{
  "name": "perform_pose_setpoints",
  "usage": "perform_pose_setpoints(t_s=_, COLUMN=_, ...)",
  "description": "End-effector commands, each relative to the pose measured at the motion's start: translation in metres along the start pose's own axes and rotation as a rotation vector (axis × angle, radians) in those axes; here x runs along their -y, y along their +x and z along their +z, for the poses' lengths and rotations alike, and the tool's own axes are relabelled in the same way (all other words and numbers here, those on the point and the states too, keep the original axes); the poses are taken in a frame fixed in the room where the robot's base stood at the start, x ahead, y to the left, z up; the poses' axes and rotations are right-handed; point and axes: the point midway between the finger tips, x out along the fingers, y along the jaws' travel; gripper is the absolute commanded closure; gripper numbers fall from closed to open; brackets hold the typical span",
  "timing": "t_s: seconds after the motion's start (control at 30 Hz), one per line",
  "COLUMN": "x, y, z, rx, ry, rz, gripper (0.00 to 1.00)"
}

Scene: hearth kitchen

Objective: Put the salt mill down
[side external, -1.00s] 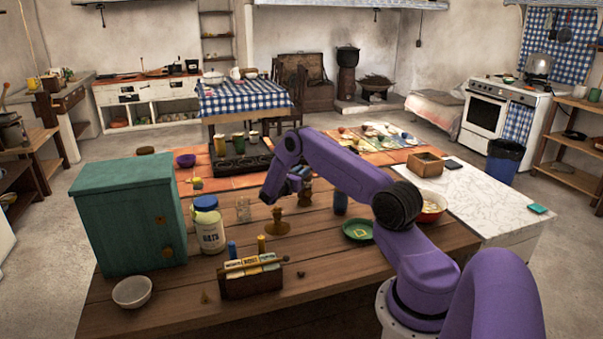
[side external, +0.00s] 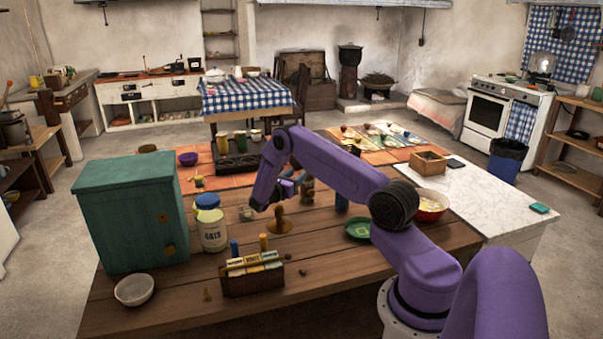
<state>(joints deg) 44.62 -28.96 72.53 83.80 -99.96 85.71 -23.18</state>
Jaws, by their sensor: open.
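My gripper (side external: 289,184) is open, above the wooden table (side external: 200,288), and shows small beneath the purple wrist. A brown wooden piece with a round base (side external: 279,226) stands upright on the table just below and left of the gripper. A darker brown, mill-like turned piece (side external: 308,190) stands just right of the fingers, partly covered by my arm. I cannot tell for certain which of the two is the salt mill. Nothing clearly shows between the fingers, and contact with either piece cannot be made out.
A glass jar (side external: 245,211) and an oats jar (side external: 212,230) stand left, beside a teal cabinet (side external: 128,220). A box of packets (side external: 252,277) is in front. A blue cylinder (side external: 341,201) and a green plate (side external: 358,229) are right.

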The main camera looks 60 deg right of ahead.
Motion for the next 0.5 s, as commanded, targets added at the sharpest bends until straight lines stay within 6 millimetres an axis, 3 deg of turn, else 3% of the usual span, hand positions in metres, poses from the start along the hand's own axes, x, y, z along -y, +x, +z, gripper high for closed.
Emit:
perform_pose_setpoints(t_s=0.2, x=-0.001, y=-0.041, z=0.0, rx=-0.001, ry=0.0, rz=0.003, gripper=0.55)
perform_pose_setpoints(t_s=0.5, x=-0.001, y=-0.068, z=0.005, rx=-0.014, ry=0.014, rz=0.002, gripper=0.55)
